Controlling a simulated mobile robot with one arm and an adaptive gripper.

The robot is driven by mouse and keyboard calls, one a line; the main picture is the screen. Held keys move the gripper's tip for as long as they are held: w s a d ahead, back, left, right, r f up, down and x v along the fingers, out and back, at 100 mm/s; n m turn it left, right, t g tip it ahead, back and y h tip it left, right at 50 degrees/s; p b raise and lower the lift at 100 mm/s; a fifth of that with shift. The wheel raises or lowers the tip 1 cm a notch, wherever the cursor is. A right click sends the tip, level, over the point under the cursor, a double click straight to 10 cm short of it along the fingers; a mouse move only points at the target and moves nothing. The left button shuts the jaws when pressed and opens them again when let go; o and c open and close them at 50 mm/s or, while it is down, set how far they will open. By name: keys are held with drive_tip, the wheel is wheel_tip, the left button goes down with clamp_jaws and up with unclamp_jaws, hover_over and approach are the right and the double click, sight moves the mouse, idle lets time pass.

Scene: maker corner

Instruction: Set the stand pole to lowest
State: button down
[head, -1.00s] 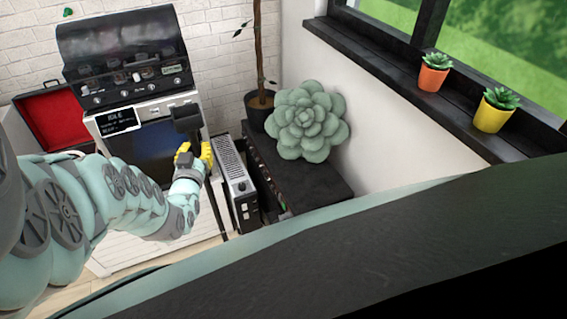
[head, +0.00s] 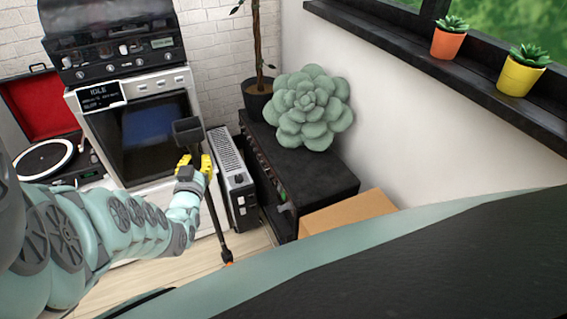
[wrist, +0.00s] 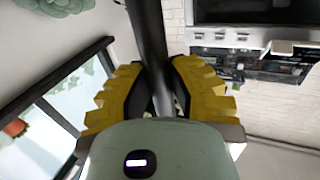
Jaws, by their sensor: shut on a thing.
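The stand pole (head: 215,214) is a thin dark pole that runs up through my gripper (head: 194,163) in the head view. A dark, flat rectangular head (head: 187,130) tops it, just above the yellow fingers. Its lower end shows a small orange part (head: 229,264) near the floor. In the wrist view the pole (wrist: 148,35) passes between the yellow fingers of my gripper (wrist: 158,92), which is shut on it. The pole looks slightly tilted in the head view. The stand's base is hidden behind my own body.
A white oven (head: 183,79) stands behind the pole. A cardboard box (head: 350,212) is in front. A record player (head: 45,158) sits at left.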

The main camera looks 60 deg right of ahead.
sight(209, 204)
wheel_tip(209, 204, down, 17)
drive_tip(key=b, duration=1.4)
drive_tip(key=c, duration=1.1)
unclamp_jaws()
drive_tip(key=shift+o, duration=1.2)
drive_tip(key=shift+r, duration=0.15)
drive_tip(key=shift+a, duration=0.1)
